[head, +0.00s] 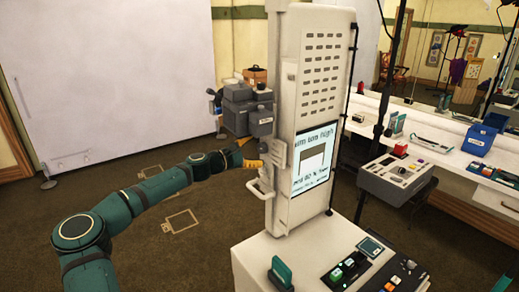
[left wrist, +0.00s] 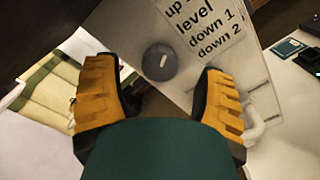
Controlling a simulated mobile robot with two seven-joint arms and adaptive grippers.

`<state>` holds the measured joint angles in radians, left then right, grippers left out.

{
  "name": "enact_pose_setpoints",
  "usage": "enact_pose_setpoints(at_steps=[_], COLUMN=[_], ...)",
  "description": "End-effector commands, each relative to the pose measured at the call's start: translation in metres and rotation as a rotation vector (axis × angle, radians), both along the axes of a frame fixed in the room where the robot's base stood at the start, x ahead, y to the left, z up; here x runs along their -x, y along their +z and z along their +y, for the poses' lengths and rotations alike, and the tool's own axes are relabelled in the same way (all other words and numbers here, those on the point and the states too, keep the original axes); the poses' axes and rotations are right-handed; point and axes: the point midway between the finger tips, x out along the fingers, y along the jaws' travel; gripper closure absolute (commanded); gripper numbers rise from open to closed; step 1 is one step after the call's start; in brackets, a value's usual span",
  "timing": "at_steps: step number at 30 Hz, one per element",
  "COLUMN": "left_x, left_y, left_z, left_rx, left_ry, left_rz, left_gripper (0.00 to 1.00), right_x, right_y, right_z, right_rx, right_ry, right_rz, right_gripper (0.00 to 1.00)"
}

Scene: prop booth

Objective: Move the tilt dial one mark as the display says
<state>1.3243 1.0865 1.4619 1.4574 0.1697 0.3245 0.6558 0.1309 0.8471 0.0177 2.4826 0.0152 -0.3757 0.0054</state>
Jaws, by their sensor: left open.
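The tilt dial (left wrist: 160,62) is a round grey knob with a short white mark, on a pale panel in the left wrist view. Beside it is a label (left wrist: 205,28) reading "up", "level", "down 1", "down 2", partly cut off; I cannot tell which line the mark points to. My left gripper (head: 246,155) has orange fingers, is open, and the dial shows between and beyond its fingertips, apart from them. I do not make out the dial in the head view. The display (head: 314,158) on the white column shows text, only partly legible. My right gripper is not in view.
The white column (head: 313,60) has a side handle (head: 262,188) just below my gripper; grey box-like equipment (head: 248,108) is behind it. A white desk (head: 255,262) with buttons stands in front. A grey console (head: 397,178) is at right. Open floor lies left.

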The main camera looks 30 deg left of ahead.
Motion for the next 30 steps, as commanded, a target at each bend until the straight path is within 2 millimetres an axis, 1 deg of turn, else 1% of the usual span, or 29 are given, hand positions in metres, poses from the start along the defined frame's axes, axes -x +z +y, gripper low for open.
enact_pose_setpoints(at_steps=[1,6,16,17,18,20,21,22,23,27,30], left_x=[-0.007,-0.018,-0.02,-0.02,-0.02,-0.02,-0.02,-0.02,-0.02,-0.02,-0.02], left_y=[0.0,0.0,-0.001,-0.001,-0.001,-0.001,-0.001,0.0,-0.001,-0.001,-0.002], left_z=[-0.003,-0.008,-0.009,-0.009,-0.009,-0.009,-0.009,-0.009,-0.009,-0.009,-0.009], left_rx=[0.0,0.002,0.001,0.001,0.001,0.001,0.001,0.001,0.001,-0.005,-0.041], left_ry=[0.0,0.001,0.001,0.001,0.001,0.001,0.001,0.001,0.001,0.001,0.001], left_rz=[0.0,0.001,0.001,0.001,0.001,0.001,0.001,0.001,0.001,-0.002,-0.016], left_gripper=[0.3,0.3,0.3,0.35,0.49,0.7,0.84,0.95,1.0,1.0,1.0], right_x=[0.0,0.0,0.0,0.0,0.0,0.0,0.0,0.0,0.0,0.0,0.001], right_y=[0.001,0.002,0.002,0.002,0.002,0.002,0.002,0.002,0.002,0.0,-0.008], right_z=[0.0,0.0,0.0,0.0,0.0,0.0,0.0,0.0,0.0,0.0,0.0], right_rx=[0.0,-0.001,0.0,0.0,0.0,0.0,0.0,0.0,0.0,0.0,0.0], right_ry=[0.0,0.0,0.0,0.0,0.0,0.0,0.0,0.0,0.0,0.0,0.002], right_rz=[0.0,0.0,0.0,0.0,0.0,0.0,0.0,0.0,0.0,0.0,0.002], right_gripper=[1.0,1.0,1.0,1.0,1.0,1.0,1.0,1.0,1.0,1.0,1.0])
